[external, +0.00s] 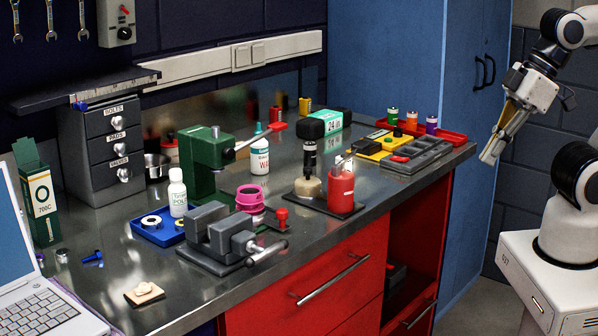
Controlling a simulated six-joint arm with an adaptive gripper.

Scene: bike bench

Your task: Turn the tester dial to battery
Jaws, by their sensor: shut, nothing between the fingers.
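A yellow device (380,145), which looks like the tester, lies at the right end of the bench. A small dark round part on its top looks like the dial (398,131). The dial's markings and pointer direction are too small to read. My gripper (489,157) is to the right of the bench, in the air beyond its right end. Its fingers point down and to the left, shut and empty. It is clear of the yellow device and touches nothing.
A dark grey tray (420,156) lies in front of the yellow device. A red tray (452,136) with several small coloured cylinders (411,120) is behind it. A black-and-green tool (324,126) and a red container (341,190) stand to the left. Free air separates my gripper from the bench.

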